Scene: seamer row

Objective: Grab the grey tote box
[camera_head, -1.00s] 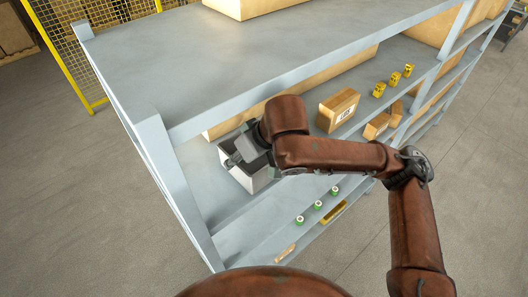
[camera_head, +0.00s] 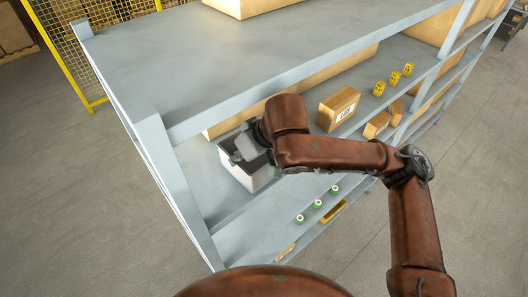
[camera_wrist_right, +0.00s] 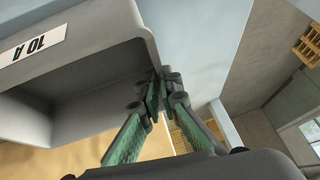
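The grey tote box (camera_head: 262,179) stands on the shelf level below the top, near the left end of the rack. In the right wrist view the tote box (camera_wrist_right: 85,95) looks open and empty inside, with a white "10 A" label on one wall. My right gripper (camera_head: 249,158) is at its rim in the head view. In the right wrist view the green fingers of my right gripper (camera_wrist_right: 162,92) come together on the box's wall near a corner, one on each side. The fingertips partly hide the rim. My left gripper is out of view.
A labelled cardboard box (camera_head: 338,109) and several yellow items (camera_head: 394,79) stand farther right on the same shelf level. Several green-and-white cans (camera_head: 318,204) stand on a lower level.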

